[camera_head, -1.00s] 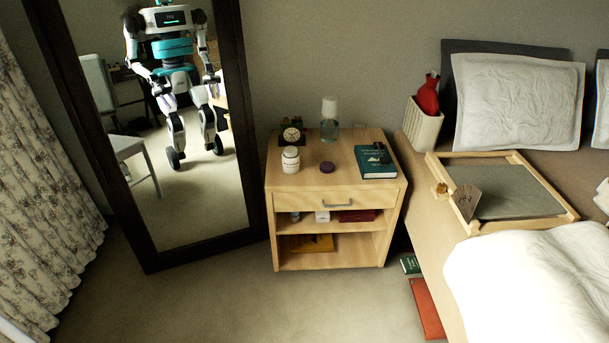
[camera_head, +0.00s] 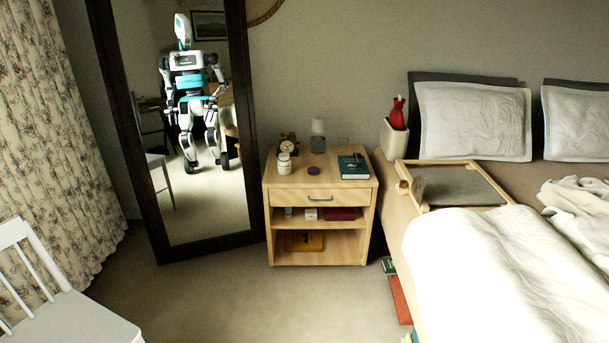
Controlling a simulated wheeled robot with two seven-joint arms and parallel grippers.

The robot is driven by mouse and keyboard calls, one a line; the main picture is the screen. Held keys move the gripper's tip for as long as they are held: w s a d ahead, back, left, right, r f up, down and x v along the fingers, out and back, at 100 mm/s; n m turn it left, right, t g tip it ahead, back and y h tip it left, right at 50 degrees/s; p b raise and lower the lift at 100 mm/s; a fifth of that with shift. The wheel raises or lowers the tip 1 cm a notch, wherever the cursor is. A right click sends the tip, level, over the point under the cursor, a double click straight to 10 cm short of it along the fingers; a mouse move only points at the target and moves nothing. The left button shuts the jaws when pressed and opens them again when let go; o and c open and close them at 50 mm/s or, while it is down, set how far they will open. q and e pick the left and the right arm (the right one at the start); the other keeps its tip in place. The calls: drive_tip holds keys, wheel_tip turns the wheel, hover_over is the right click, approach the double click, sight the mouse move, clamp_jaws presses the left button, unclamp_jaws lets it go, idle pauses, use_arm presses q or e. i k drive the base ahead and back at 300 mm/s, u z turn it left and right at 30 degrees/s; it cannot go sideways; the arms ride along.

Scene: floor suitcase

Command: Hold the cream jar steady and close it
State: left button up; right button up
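The cream jar (camera_head: 284,163) stands upright on top of the wooden nightstand (camera_head: 318,197), near its left side. It is white with a label; its top looks pale, and at this size I cannot make out its opening. A small dark purple disc, which looks like a lid (camera_head: 314,171), lies flat on the nightstand to the right of the jar, apart from it. Neither of my grippers shows directly in the view. My body appears only as a small reflection in the mirror, where the gripper states cannot be read.
Behind the jar are a small clock (camera_head: 287,143) and a bottle-like lamp (camera_head: 318,137). A green book (camera_head: 353,167) lies at right. A bed (camera_head: 470,270) stands right, a mirror (camera_head: 203,110) left, a white chair (camera_head: 60,300) front left. The floor before the nightstand is clear.

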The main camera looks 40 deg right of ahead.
sight(284, 162)
drive_tip(key=z, duration=0.55)
drive_tip(key=i, duration=0.65)
drive_tip(key=z, duration=1.15)
drive_tip(key=i, duration=1.4)
drive_tip(key=u, duration=0.6)
drive_tip(key=i, duration=0.75)
drive_tip(key=u, duration=0.5)
